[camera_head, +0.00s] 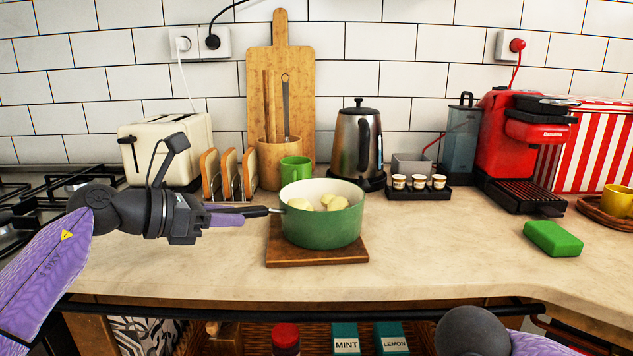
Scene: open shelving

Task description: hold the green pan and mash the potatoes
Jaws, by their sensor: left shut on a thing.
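The green pan (320,228) stands upright on a wooden board (318,252) in the middle of the counter. Several pale potato pieces (332,202) lie inside it. My left gripper (236,214) comes in from the left and is shut on the pan's dark handle (258,211). The fingers hide part of the handle. Only a dark, rounded part of my right arm shows at the bottom right edge; its gripper is out of the picture. A wooden holder (268,170) behind the pan holds upright utensils, one with a metal handle; their lower ends are hidden.
A green mug (295,170), toast rack (228,175) and toaster (160,145) stand behind the pan. A kettle (358,145), small cups (419,182) and red coffee machine (515,140) are to the right. A green sponge (552,238) lies near the right front.

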